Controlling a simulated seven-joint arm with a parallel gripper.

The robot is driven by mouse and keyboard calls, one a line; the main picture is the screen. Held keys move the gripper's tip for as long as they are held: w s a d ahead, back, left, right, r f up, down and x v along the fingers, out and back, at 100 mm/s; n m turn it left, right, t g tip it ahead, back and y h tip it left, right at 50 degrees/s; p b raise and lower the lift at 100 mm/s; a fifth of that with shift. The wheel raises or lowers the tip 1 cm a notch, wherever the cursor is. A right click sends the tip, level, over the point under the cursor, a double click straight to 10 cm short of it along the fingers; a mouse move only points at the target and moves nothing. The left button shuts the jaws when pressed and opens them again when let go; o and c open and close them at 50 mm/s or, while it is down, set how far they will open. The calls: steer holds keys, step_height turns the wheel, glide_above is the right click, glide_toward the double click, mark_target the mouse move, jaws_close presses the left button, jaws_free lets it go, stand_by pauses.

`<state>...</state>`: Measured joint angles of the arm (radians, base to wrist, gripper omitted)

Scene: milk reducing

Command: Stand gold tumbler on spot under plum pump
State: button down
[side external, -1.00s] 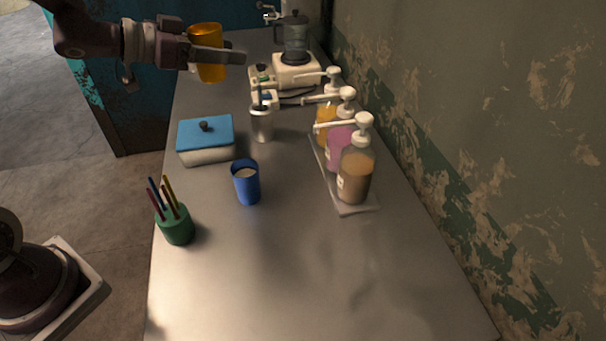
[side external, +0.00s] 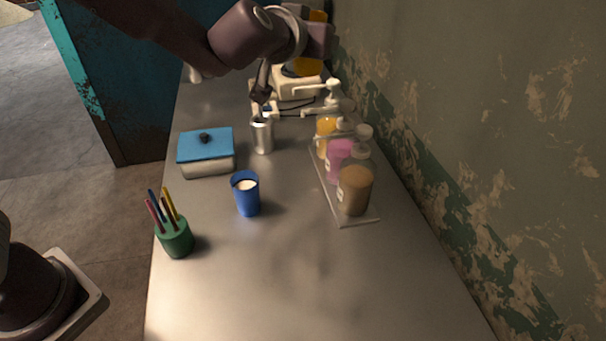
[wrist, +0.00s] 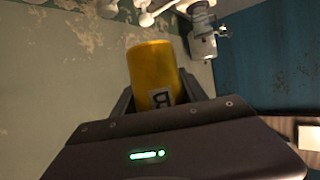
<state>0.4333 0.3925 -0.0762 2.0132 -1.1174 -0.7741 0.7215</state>
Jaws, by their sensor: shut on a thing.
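In the side view the tumbler (side external: 304,67) is raised near the white appliance at the back, partly hidden by my wrist. The plum pump bottle (side external: 339,160) stands in the middle of a row on a tray (side external: 355,219), between an orange bottle (side external: 325,137) and a brown bottle (side external: 354,191). Its white nozzle points left. I cannot make out a marked spot under it.
A blue cup (side external: 246,199) with pale contents stands left of the tray. A metal cup (side external: 262,136) holding a utensil, a blue-lidded box (side external: 206,147) and a green pen holder (side external: 175,238) are on the counter. The wall is close on the right. The front counter is clear.

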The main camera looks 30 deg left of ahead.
steer(key=s+d+f+n+g+y, duration=0.1)
steer(key=s+d+f+n+y, duration=0.15)
steer(key=s+f, duration=0.35)
steer(key=s+d+f+n+g+y, duration=0.15)
steer(key=s+d+f, duration=0.25)
steer(key=s, duration=0.4)
steer(key=shift+t, duration=0.35)
step_height(320, 180, down, 17)
steer(key=shift+d+r, duration=0.1)
steer(key=shift+r, duration=0.1)
steer(key=w+a, duration=0.3)
steer(key=w, duration=0.1)
steer(key=w+a, duration=0.3)
steer(key=w, duration=0.2)
steer(key=w+a, duration=0.2)
steer(key=w, duration=0.3)
steer(key=shift+a+f, duration=0.25)
steer(key=shift+a, duration=0.15)
steer(key=shift+w+a, duration=0.35)
steer(key=shift+w, duration=0.25)
step_height(320, 180, down, 3)
steer(key=shift+w+f, duration=0.1)
steer(key=shift+f, duration=0.15)
